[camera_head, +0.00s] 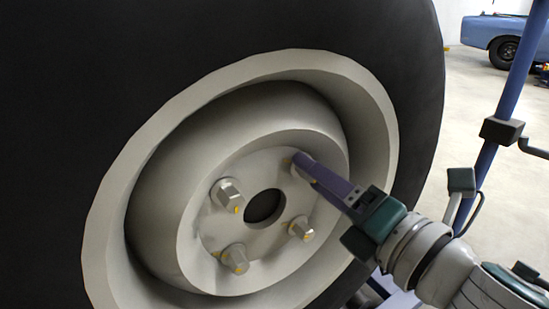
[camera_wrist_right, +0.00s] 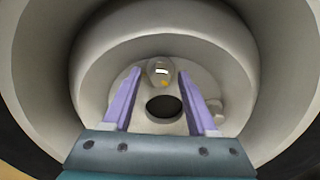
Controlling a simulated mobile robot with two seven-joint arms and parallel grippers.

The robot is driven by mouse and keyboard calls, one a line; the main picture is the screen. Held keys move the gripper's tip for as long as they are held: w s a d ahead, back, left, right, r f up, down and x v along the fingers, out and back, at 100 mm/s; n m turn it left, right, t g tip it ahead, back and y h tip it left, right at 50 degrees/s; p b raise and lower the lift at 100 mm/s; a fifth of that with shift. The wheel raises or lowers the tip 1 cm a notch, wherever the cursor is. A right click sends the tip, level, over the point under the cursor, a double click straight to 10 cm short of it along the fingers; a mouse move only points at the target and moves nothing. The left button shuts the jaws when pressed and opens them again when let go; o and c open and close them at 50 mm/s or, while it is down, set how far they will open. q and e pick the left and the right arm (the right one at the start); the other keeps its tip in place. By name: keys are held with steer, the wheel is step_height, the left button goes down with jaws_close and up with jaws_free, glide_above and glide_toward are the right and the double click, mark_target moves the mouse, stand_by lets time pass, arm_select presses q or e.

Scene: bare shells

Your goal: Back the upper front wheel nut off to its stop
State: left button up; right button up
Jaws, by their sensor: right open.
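The wheel's pale hub face (camera_head: 262,160) carries several nuts around a dark centre hole. My right gripper (camera_head: 301,160) reaches in from the right to the upper right nut, which it mostly hides in the head view. In the right wrist view that nut (camera_wrist_right: 160,71) shows a yellow mark on its lower side and stands between the tips of my open right gripper (camera_wrist_right: 160,75). A gap shows on each side; I cannot tell how far the fingers reach along it. My left gripper is out of view.
Other nuts with yellow marks sit at upper left (camera_head: 229,194), lower left (camera_head: 235,258) and lower right (camera_head: 301,229). The deep rim (camera_head: 110,230) and black tire (camera_head: 60,110) surround the hub. A blue post (camera_head: 510,90) stands at right, with open floor and a blue car (camera_head: 490,32) beyond.

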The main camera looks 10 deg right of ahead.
steer(key=p+v, duration=0.2)
steer(key=v, duration=0.7)
steer(key=shift+s+d+p, duration=0.15)
steer(key=shift+s+p, duration=0.15)
steer(key=shift+s, duration=0.05)
steer(key=shift+r, duration=0.1)
